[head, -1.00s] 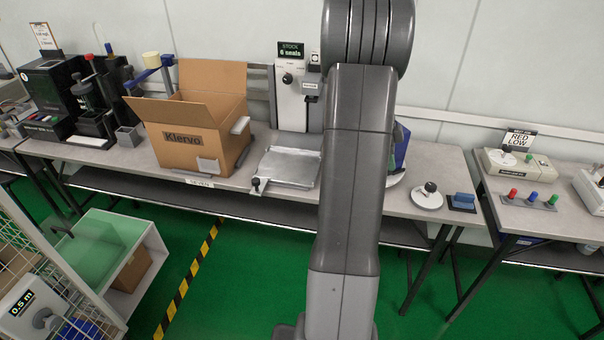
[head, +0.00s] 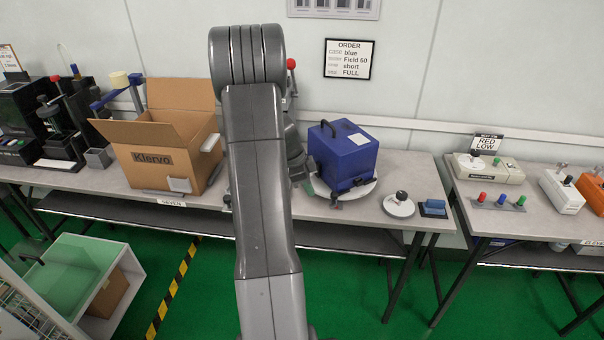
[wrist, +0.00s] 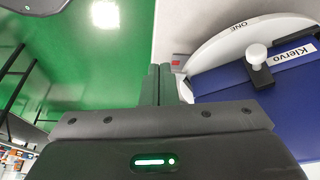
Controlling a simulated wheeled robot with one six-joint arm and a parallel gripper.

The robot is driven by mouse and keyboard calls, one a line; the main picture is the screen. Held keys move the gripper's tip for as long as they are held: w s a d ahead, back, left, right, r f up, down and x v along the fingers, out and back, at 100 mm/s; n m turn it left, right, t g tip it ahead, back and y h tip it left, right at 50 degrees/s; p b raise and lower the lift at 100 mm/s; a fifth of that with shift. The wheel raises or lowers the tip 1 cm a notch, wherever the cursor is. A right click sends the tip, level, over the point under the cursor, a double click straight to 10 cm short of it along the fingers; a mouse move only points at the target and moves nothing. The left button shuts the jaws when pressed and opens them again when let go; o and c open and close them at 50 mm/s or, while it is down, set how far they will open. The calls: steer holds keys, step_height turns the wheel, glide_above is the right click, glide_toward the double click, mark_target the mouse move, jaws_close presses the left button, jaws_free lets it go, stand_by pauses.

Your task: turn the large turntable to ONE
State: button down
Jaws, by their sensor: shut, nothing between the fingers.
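The large turntable is a white disc (head: 321,188) on the middle bench, under a blue case (head: 343,155) with a black handle. In the wrist view its white rim (wrist: 212,52) carries the word ONE, upside down. In the head view my arm hides part of the turntable's left side, and the fingertips are not clear.
An open Klervo carton (head: 165,150) is to the left. A small grey and red piece (wrist: 179,63) lies near the rim. An ORDER card (head: 348,59) hangs behind.

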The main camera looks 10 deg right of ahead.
mark_target(335, 196)
steer(key=d, duration=0.1)
steer(key=d+f, duration=0.1)
steer(key=d, duration=0.1)
steer(key=d+p, duration=0.1)
steer(key=shift+s+d+f, duration=0.2)
steer(key=shift+s, duration=0.05)
steer(key=d+n+b, duration=0.1)
steer(key=s+d+b, duration=0.1)
steer(key=d+b, duration=0.1)
steer(key=shift+s+f+n+t, duration=0.15)
steer(key=shift+n+t, duration=0.15)
steer(key=shift+n, duration=0.1)
steer(key=d+n+t+b, duration=0.2)
steer(key=d+n, duration=0.3)
steer(key=d, duration=0.8)
steer(key=shift+n+y+b, duration=0.3)
steer(key=shift+y+b, duration=0.1)
steer(key=shift+b, duration=0.15)
steer(key=shift+d, duration=0.1)
stand_by(0.5)
